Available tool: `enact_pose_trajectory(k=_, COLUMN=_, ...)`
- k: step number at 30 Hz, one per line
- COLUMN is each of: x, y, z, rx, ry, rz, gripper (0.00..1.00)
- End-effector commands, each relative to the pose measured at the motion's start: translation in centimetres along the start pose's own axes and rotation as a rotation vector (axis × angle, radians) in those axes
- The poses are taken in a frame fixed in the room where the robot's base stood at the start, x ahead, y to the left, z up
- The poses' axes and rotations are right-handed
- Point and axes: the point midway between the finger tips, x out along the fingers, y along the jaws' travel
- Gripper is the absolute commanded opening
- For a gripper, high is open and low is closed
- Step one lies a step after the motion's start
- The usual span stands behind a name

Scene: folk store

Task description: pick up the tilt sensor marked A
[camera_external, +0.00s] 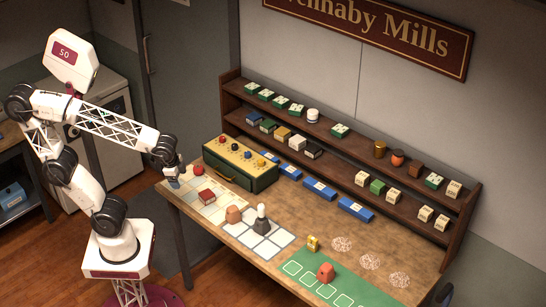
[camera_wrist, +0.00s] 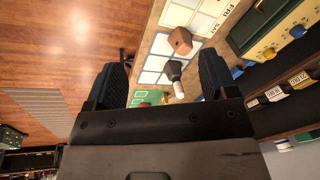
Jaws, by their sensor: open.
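No letter A can be read in either view, so I cannot tell which thing is the tilt sensor marked A. Small green-and-white modules (camera_external: 297,109) sit on the upper shelf, and small white labelled blocks (camera_external: 393,194) sit on the lower shelf; their markings are too small to read. My gripper (camera_external: 174,180) hangs over the bench's left end, clear of the shelves. In the wrist view, my gripper (camera_wrist: 161,64) has its two dark fingers spread, with nothing held between them. A brown block (camera_wrist: 180,40) and a dark thing with a white knob (camera_wrist: 174,76) show beyond.
A green-and-yellow box with knobs (camera_external: 243,165) stands at the bench's back left. A red block (camera_external: 206,196), an orange block (camera_external: 326,272) and a small yellow thing (camera_external: 312,243) stand on the bench (camera_external: 300,213). Blue trays (camera_external: 320,188) line the back. The right middle has bare surface.

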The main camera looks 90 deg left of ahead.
Motion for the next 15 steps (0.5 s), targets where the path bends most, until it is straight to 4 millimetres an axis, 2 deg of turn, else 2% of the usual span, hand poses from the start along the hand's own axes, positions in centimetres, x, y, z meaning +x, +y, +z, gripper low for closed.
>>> enact_pose_trajectory(k=15, x=2.8, y=-2.6, z=-12.0, rx=0.449, ry=-0.140, rz=-0.221, gripper=0.79)
